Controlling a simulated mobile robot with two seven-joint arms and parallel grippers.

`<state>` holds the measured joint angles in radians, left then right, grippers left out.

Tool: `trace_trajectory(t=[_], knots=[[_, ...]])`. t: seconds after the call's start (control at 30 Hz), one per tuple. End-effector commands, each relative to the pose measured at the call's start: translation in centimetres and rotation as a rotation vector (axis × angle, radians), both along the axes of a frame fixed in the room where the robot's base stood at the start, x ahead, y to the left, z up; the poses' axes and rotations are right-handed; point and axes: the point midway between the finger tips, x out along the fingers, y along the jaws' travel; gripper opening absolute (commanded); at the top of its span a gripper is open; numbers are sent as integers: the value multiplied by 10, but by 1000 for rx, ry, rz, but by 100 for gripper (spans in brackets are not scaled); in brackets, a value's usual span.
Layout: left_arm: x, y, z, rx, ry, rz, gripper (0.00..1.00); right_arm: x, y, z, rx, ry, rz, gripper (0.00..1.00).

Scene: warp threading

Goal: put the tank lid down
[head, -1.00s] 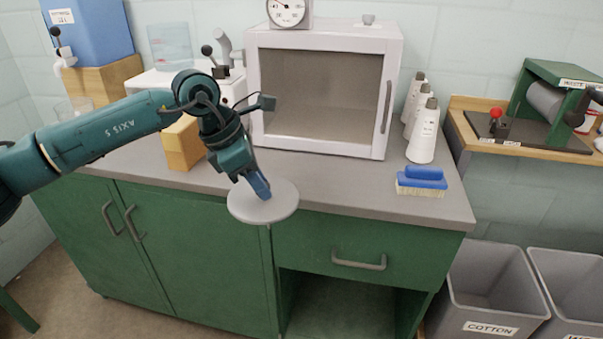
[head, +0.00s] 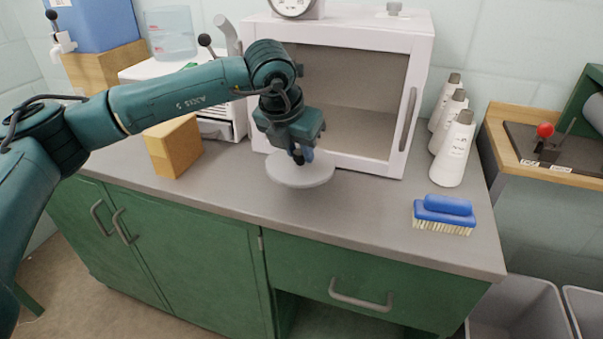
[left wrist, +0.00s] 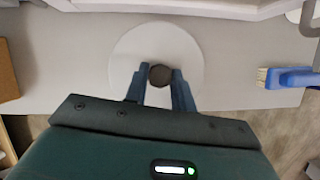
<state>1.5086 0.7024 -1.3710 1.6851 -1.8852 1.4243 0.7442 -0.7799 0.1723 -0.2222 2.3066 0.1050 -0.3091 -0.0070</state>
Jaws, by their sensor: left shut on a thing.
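The tank lid (head: 300,174) is a pale grey disc over the worktop, just in front of the white cabinet. In the left wrist view the lid (left wrist: 125,62) shows from above with a dark round knob (left wrist: 160,75) at its middle. My left gripper (head: 302,156) is shut on that knob, and its blue fingers (left wrist: 160,88) stand on either side of it. The lid looks level and at or very near the worktop; I cannot tell whether it touches. My right gripper is not in view.
The white cabinet (head: 418,50) with its glass door stands right behind the lid. A blue brush (head: 443,215) and several white bottles (head: 454,150) are to the right. A tan block (head: 173,146) is to the left. The worktop (head: 370,215) between lid and brush is clear.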

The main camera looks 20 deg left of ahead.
Motion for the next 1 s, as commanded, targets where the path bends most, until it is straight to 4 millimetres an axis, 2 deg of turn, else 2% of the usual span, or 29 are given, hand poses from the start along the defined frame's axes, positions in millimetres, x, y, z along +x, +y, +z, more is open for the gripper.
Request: trace_trajectory(t=[0.4, 0.63, 0.67, 0.9, 1.0], knots=[[0, 0, -54, -2, 0, -1, 2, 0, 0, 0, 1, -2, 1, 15], [0, 0, -57, -2, 0, -1, 2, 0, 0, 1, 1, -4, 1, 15], [0, 0, -57, -2, 0, -1, 26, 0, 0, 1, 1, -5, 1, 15], [0, 0, -56, -2, 0, -1, 46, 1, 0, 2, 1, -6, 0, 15], [0, 0, -56, -2, 0, -1, 47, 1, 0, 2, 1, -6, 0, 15]])
